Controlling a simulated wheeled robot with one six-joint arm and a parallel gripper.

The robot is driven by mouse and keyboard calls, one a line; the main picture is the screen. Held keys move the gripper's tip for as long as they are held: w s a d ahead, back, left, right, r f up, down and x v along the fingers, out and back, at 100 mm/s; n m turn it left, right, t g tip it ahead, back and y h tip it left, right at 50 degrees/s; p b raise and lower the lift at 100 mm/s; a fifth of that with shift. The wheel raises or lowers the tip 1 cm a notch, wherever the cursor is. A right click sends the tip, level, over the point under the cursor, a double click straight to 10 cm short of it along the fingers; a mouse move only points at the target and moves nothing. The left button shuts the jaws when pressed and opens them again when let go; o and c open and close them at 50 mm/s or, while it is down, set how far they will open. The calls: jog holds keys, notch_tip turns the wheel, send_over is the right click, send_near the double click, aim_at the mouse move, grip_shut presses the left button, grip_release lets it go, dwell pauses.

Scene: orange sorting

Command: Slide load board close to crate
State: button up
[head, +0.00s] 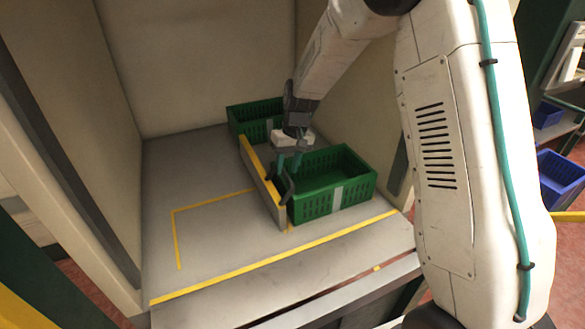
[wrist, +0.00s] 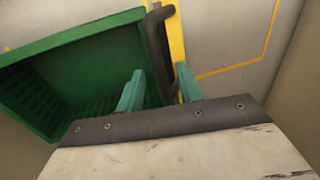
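The load board (head: 259,172) stands upright with a yellow top edge, just left of the front green crate (head: 352,187). Its dark handle (head: 288,187) is on the side facing the crate. In the wrist view the handle (wrist: 158,48) fills most of the narrow gap between the board's yellow edge (wrist: 177,38) and the crate's rim (wrist: 75,32). My gripper (head: 287,163) is low over the handle. In the wrist view its teal fingers (wrist: 159,72) are apart, one on each side of the handle, with small gaps showing. Finger contact lower down is unclear.
A second green crate (head: 250,127) stands at the back. Yellow lines (head: 176,235) mark the grey floor left of the board, which is clear. Pale walls (head: 60,90) enclose the left and back. Blue bins (head: 560,178) stand outside at the right.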

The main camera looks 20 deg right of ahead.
notch_tip(320, 180, up, 6)
jog(key=d, duration=0.1)
jog(key=shift+d, duration=0.25)
